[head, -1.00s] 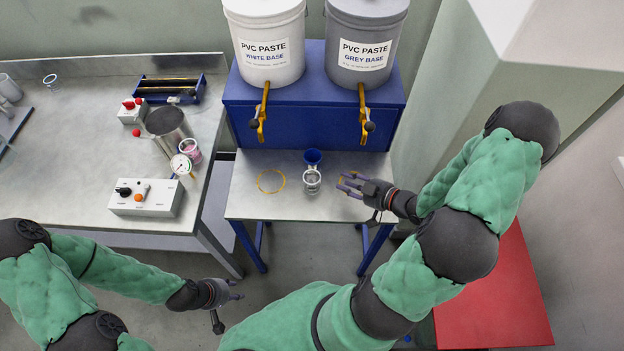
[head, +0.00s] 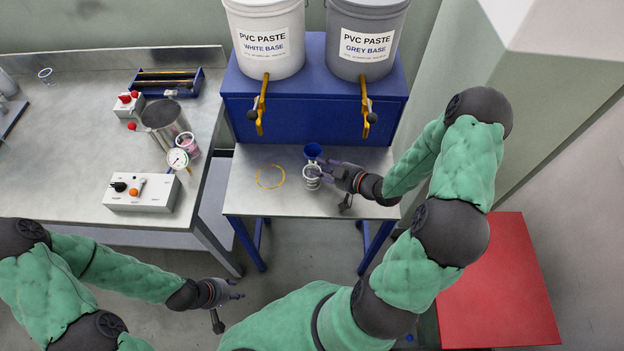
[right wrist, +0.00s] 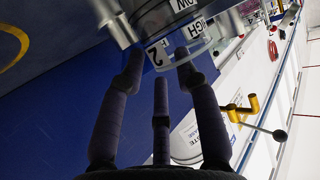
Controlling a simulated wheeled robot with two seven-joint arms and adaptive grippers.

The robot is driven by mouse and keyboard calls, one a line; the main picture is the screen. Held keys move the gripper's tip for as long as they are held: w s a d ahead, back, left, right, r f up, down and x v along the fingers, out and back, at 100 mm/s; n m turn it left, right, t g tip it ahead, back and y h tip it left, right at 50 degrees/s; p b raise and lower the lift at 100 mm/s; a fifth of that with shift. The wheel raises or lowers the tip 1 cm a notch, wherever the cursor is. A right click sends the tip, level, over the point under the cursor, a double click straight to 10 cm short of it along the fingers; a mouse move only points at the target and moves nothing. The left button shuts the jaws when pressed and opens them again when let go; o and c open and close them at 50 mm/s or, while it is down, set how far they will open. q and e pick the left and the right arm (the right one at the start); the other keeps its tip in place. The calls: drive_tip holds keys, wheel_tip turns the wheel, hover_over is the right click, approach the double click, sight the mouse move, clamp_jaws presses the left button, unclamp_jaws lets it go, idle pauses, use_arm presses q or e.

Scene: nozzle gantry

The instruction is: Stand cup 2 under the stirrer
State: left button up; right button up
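Cup 2 (head: 312,184), a clear cup, stands on the steel table below the paste pails. In the right wrist view, cup 2 (right wrist: 158,48) shows a label with a "2" at the top of the picture. My right gripper (head: 326,172) is just right of cup 2. In the right wrist view its fingers (right wrist: 158,70) are spread, with tips at the cup's near side; I cannot tell whether they touch it. My left gripper (head: 236,290) is open and empty, low in front of the left bench. I cannot clearly make out the stirrer.
Two yellow taps (head: 260,105) hang above. The left bench holds a metal pot (head: 160,114), a gauge (head: 177,158), a pink-filled cup (head: 189,146) and a control box (head: 142,193).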

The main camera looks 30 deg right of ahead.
drive_tip(key=shift+w, duration=0.1)
clamp_jaws()
idle(0.4)
